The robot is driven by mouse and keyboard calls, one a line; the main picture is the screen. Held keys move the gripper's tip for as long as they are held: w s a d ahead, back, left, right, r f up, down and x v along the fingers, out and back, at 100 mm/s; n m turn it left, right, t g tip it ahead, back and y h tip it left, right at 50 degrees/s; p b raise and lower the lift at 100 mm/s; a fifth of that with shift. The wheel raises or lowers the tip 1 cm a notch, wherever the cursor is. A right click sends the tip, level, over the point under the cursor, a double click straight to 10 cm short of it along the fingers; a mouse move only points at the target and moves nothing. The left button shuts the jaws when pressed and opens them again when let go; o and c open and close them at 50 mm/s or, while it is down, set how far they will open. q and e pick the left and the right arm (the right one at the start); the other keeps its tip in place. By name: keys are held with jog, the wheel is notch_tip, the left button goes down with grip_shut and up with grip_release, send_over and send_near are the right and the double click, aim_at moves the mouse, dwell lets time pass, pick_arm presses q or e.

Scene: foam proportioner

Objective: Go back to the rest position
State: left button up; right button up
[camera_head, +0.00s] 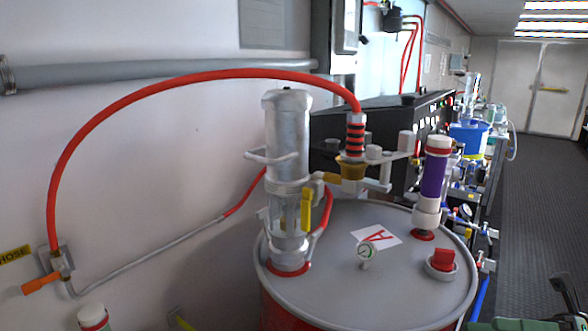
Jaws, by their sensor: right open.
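My right gripper (565,288) shows only as a small dark part at the lower right edge of the head view, mostly cut off. It is open, and nothing shows between its fingers. It is apart from the grey-topped drum (330,300), well to the right of it. My left gripper is not in view.
A red hose (180,85) arches from the wall to the pump fittings. A dark aisle floor (540,200) is clear at right.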

jog(key=w+d+r+m+t+h, duration=0.2)
jog(key=w+d+m+t+h, duration=0.4)
jog(key=w+m+t, duration=0.4)
jog(key=w+d+r+m+t+h, duration=0.2)
jog(key=w+d+m+t+h, duration=0.4)
jog(key=m+t, duration=0.4)
jog(key=w+d+f+m+g+h, duration=0.2)
jog(key=d+f+m+g+h, duration=0.4)
jog(key=d+f+m+h, duration=0.8)
jog(key=s+a+f+m+g+y, duration=0.1)
jog(key=s+a+f+y, duration=0.1)
jog(key=s+a+f, duration=0.4)
jog(key=s+a+f+m+g+y, duration=0.1)
jog(key=s+a+f+y, duration=0.1)
jog(key=a+f, duration=0.65)
jog(key=s+a+f+m+g+y, duration=0.1)
jog(key=s+a+f+y, duration=0.1)
jog(key=s+a+f, duration=0.45)
jog(key=s+a+f+m+g+y+p, duration=0.2)
jog(key=s+a+f+m+p, duration=0.1)
jog(key=s+a, duration=1.1)
jog(key=a+f, duration=0.1)
jog(key=a, duration=0.2)
jog(key=shift+s+f+g+p, duration=0.15)
jog(key=shift+s+g+p, duration=0.2)
jog(key=shift+g, duration=0.05)
jog(key=shift+a, duration=0.1)
